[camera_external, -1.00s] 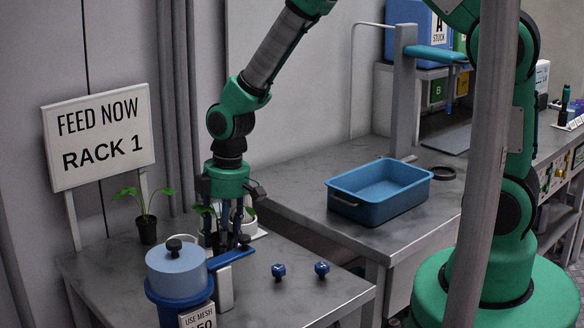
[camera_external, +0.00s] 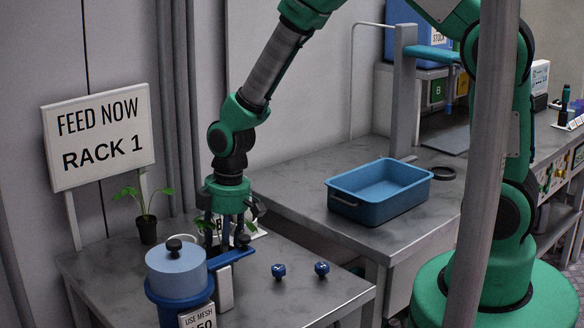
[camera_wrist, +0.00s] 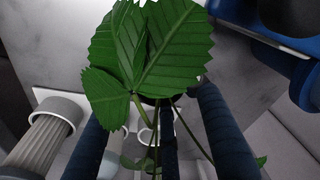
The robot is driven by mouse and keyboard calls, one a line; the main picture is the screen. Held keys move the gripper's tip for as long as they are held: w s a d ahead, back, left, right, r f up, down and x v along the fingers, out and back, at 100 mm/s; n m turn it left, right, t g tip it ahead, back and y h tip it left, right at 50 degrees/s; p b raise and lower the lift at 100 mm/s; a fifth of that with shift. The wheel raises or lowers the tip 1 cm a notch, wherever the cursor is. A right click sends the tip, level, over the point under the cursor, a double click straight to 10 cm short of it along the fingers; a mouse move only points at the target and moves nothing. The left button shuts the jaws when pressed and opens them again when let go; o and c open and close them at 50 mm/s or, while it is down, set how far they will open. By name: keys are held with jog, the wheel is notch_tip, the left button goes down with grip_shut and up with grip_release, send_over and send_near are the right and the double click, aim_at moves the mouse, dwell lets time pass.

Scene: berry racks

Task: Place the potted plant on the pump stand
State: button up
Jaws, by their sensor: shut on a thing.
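My gripper (camera_external: 229,242) points down over the near table, behind the blue canister. Its dark fingers are shut on a potted plant, whose green leaves (camera_external: 204,225) show beside them in the external view. In the wrist view, broad toothed leaves (camera_wrist: 150,50) and thin stems fill the middle between the fingers; the pot is mostly hidden. I cannot tell whether the pot touches anything below. A white plate lettered B (camera_external: 258,231) lies behind the gripper. I cannot clearly make out the pump stand; a ribbed grey cylinder (camera_wrist: 42,138) with a pale rim stands lower left in the wrist view.
A second plant in a black pot (camera_external: 147,230) stands at left, near the sign reading FEED NOW RACK 1 (camera_external: 99,137). The lidded blue canister (camera_external: 178,287) stands close in front. Two blue knobs (camera_external: 278,271) lie right. A blue tray (camera_external: 342,207) sits on the farther bench.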

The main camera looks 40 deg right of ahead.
jog(key=shift+f, duration=0.15)
jog(key=o, duration=1.2)
jog(key=shift+r, duration=0.2)
notch_tip(320, 180, up, 12)
jog(key=d+p, duration=0.1)
jog(key=p, duration=0.2)
jog(key=shift+s, duration=0.35)
jog(key=shift+d+f, duration=0.1)
